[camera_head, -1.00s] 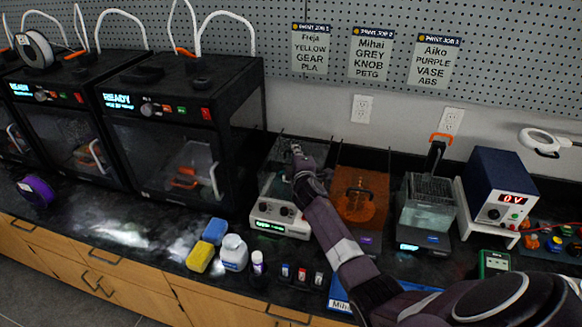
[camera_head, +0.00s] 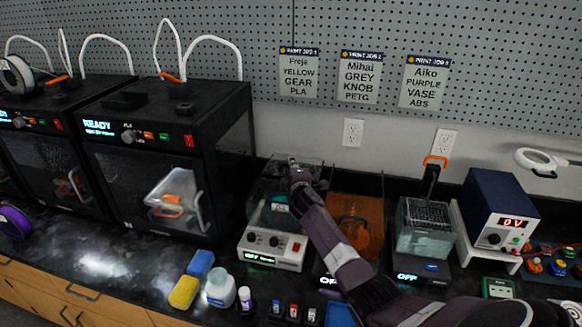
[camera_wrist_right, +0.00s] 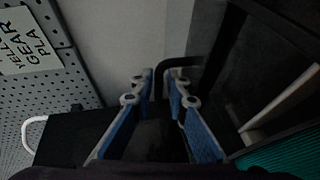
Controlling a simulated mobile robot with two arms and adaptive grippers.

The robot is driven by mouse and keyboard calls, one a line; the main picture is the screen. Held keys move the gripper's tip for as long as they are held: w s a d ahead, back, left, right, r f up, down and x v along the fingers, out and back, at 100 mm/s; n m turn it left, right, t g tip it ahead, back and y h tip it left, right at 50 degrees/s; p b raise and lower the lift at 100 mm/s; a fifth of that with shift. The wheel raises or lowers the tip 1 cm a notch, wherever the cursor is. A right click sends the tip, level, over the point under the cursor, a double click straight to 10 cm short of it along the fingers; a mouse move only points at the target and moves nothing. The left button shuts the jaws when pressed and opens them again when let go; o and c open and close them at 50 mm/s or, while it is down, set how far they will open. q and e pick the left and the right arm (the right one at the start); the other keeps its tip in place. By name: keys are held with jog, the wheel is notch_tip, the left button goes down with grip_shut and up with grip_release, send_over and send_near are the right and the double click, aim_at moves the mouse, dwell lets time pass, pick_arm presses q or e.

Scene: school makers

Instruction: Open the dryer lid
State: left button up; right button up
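The dryer (camera_head: 272,246) is the pale box with two knobs, a red switch and a green display on the bench. Its clear lid (camera_head: 314,170) appears raised and tilted back behind the box, though my arm covers part of it. A teal surface (camera_head: 279,203) shows inside. My right gripper (camera_head: 293,162) is at the lid's upper part. In the right wrist view its blue-padded fingers (camera_wrist_right: 158,88) are apart. A black bent handle (camera_wrist_right: 182,62) runs by the fingertips, partly between them; contact is unclear. My left gripper is out of view.
Black printers (camera_head: 150,150) stand close on the left. An orange-lidded unit (camera_head: 354,215), a clear tank (camera_head: 425,235) and a blue power supply (camera_head: 495,205) stand to the right. Sponges (camera_head: 185,291) and small bottles (camera_head: 220,289) sit at the front. The pegboard wall is behind.

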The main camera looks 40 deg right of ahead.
jog(key=shift+s, duration=0.1)
jog(key=shift+v, duration=5.9)
jog(key=shift+a, duration=0.1)
